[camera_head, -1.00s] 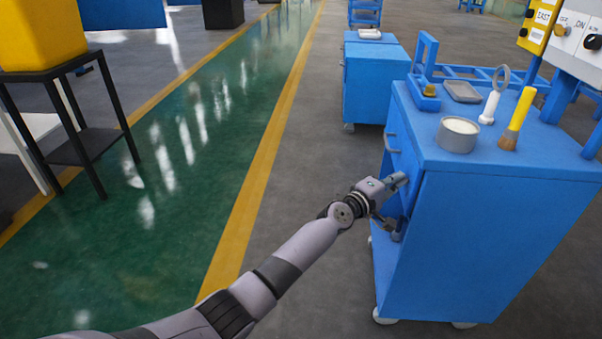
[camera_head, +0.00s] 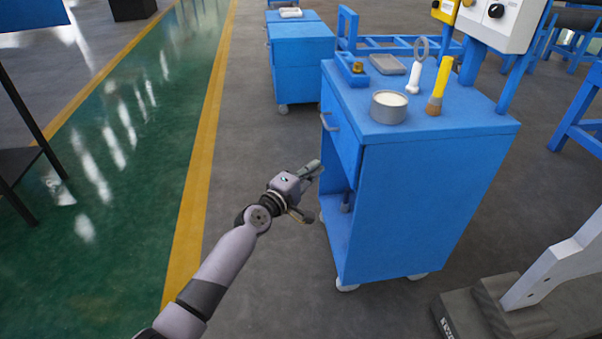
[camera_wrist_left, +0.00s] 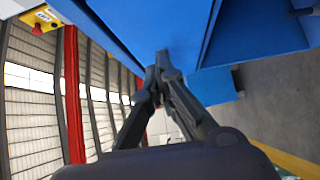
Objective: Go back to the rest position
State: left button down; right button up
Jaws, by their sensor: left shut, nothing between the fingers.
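My left gripper (camera_head: 311,190) is beside the left side of the blue cart (camera_head: 425,200), near its open lower compartment, below the drawer handle. In the left wrist view its fingers (camera_wrist_left: 160,72) are together with nothing between them, and the blue cart (camera_wrist_left: 160,25) fills the space just beyond the tips. I cannot tell whether the gripper touches the cart. My right gripper does not show.
On the cart top are a round tin (camera_head: 389,107), a yellow-handled brush (camera_head: 440,86), a white-handled magnifier-like tool (camera_head: 416,68) and a grey tray (camera_head: 387,64). A second blue cart (camera_head: 302,62) stands behind. The grey floor (camera_head: 250,130) left of the cart is clear.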

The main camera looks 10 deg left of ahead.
pick_arm(q)
jog(key=s+a+f+m+g+y, duration=0.2)
jog(key=s+f+m+g, duration=0.1)
jog(key=s+f, duration=0.75)
jog(key=s+a+f+m+g+y, duration=0.1)
jog(key=s+a+f+m+g, duration=0.25)
jog(key=s+f, duration=0.7)
jog(key=s+a+f+m+g+y, duration=0.2)
jog(key=s+f+m+g, duration=0.15)
jog(key=s+f, duration=0.7)
jog(key=s+a+f+m+g+y, duration=0.2)
jog(key=s+a+f, duration=0.15)
jog(key=s, duration=0.45)
jog(key=s+a+f+m+g+y, duration=0.2)
jog(key=s+a+f, duration=0.1)
jog(key=s+f, duration=0.3)
jog(key=s+a+r+p, duration=0.1)
jog(key=s+a+p, duration=0.2)
jog(key=s+p, duration=1.4)
jog(key=shift+s+m+g, duration=0.2)
jog(key=shift+m+g, duration=0.1)
jog(key=shift+g, duration=0.1)
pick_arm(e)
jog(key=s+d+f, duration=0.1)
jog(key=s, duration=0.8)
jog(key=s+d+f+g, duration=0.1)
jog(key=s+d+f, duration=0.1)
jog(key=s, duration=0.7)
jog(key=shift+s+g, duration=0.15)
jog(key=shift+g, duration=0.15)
